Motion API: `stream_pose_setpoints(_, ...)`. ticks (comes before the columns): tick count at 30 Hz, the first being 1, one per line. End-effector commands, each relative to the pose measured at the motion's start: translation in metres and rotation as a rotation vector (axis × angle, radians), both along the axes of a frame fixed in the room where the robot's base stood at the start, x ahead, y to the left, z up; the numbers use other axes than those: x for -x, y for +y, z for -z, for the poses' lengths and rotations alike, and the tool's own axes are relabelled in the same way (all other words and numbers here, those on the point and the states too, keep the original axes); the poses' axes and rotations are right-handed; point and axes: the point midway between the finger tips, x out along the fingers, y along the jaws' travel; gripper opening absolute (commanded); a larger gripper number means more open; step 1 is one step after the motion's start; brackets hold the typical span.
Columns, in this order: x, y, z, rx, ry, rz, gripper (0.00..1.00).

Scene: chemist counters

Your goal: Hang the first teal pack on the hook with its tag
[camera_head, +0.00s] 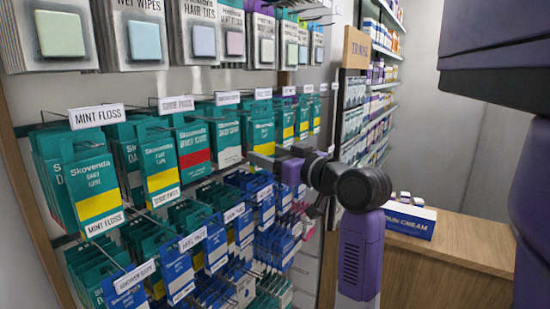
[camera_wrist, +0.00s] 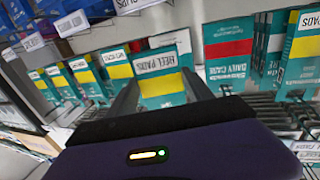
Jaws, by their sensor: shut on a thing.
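My gripper (camera_head: 262,160) is at the far middle of the hook wall, reaching left from my arm. In the wrist view, its two dark fingers (camera_wrist: 162,92) close around the lower part of a teal pack (camera_wrist: 162,90) with a yellow band. A white tag reading HEEL PADS (camera_wrist: 155,61) is in front of that pack. What seems the same pack (camera_head: 262,132) shows just above my gripper in the head view. I cannot tell whether it hangs on a hook. Other teal packs hang in the upper row, one with a red band (camera_head: 193,145).
Lower hooks hold teal and blue packs (camera_head: 178,274) close under my gripper. Grey wipes packs (camera_head: 137,35) hang above. A wooden counter (camera_head: 470,245) with a blue SUN CREAM box (camera_head: 408,222) stands at the right. A narrow wall panel stands behind my gripper.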

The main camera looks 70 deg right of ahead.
Motion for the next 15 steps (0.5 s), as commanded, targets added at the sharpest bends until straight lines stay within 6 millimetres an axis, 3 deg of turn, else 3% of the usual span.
stream_pose_setpoints(15,-0.028,-0.006,0.001,0.001,0.0,-0.002,0.2)
